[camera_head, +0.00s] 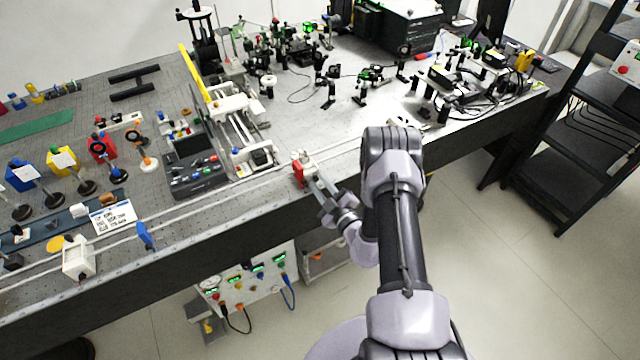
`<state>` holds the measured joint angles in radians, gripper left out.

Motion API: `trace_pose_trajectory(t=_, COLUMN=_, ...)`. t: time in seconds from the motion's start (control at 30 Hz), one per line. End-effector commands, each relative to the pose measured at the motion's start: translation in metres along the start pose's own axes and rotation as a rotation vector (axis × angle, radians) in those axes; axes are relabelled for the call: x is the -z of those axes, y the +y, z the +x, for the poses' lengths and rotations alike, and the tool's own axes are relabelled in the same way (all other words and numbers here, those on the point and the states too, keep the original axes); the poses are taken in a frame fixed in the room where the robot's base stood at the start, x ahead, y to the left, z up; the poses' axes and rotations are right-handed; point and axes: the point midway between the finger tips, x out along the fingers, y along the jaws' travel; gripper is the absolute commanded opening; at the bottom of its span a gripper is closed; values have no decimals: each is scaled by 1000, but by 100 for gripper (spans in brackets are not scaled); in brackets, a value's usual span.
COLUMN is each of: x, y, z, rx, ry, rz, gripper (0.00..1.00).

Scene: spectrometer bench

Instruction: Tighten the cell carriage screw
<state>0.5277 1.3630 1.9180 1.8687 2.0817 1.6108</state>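A small carriage with a red side and a pale top (298,173) sits on the rail along the bench's front edge. It may be the cell carriage; no label is readable. My gripper (316,182) reaches up to it from the front right, its tips at or very near the carriage's right side. I cannot tell whether they touch it. The fingers are too small and overlapped to show whether they are open or shut. I cannot make out the screw. A white block (78,257) stands on the same rail at the far left.
A dark control box with coloured knobs (197,178) lies left of the carriage. A blue upright piece (146,236) stands by the front rail. Optical mounts (370,76) crowd the bench's back. Bare bench (335,128) shows behind the carriage. A black shelf rack (570,130) stands right.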

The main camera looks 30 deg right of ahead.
Motion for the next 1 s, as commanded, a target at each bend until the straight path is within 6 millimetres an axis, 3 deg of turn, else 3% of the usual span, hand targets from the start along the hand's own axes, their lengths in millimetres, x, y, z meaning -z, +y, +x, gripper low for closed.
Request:
trace_pose_trajectory(t=0.23, x=0, y=0, z=0, rx=-1, ry=0, rz=0, gripper=24)
trace_pose_trajectory(t=0.37, x=0, y=1, z=-13, rx=0, ry=-2, rz=0, gripper=24)
trace_pose_trajectory(t=0.47, x=-1, y=1, z=-36, rx=-1, ry=-5, rz=3, gripper=24)
trace_pose_trajectory(t=0.8, x=-1, y=2, z=-141, rx=-4, ry=-7, rz=3, gripper=24)
trace_pose_trajectory(t=1.0, x=0, y=1, z=-171, rx=-2, ry=-2, rz=1, gripper=24)
